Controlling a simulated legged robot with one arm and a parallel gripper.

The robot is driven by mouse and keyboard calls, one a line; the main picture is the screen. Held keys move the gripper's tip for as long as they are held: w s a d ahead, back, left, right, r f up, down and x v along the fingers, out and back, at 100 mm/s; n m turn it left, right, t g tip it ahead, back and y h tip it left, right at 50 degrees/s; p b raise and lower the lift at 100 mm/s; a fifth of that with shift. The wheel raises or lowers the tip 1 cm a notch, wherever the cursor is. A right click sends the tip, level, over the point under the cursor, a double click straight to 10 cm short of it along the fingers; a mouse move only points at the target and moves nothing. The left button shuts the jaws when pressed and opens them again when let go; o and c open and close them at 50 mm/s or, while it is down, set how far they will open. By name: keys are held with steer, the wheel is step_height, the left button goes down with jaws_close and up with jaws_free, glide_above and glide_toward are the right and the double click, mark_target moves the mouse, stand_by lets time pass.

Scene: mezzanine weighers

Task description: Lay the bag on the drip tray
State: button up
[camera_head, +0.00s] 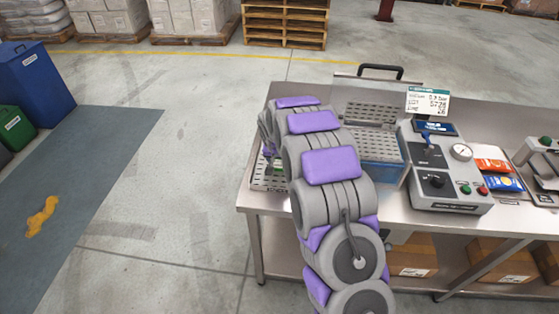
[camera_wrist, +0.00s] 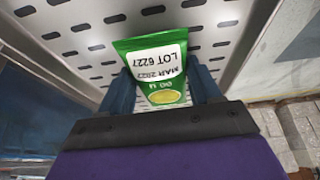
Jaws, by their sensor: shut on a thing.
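My gripper (camera_wrist: 165,95) is shut on a green bag (camera_wrist: 158,70) with a white label reading "LOT 6227", seen upside down in the wrist view. The bag stands out between the two fingers, over a pale perforated surface that looks like the drip tray (camera_wrist: 90,22). In the head view the drip tray (camera_head: 262,183) lies at the left end of the steel bench, mostly hidden behind my arm. Only a bit of green of the bag (camera_head: 279,168) shows there beside my arm. I cannot tell whether the bag touches the tray.
Right of my arm is a blue-fronted bin (camera_head: 380,148) with a perforated panel behind it. Further right stand a control box (camera_head: 445,180) with a gauge, and red and blue packets (camera_head: 500,184). Cartons (camera_head: 412,255) sit on the lower shelf.

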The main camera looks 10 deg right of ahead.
steer(key=shift+d, duration=0.55)
steer(key=o, duration=0.8)
steer(key=shift+d, duration=0.2)
steer(key=shift+o, duration=1.2)
steer(key=shift+a, duration=0.2)
steer(key=shift+s+a, duration=0.1)
steer(key=shift+a, duration=0.15)
steer(key=shift+s+d+r, duration=0.1)
steer(key=shift+d+r, duration=0.05)
steer(key=shift+r, duration=0.35)
steer(key=p+v, duration=0.2)
steer(key=v, duration=0.9)
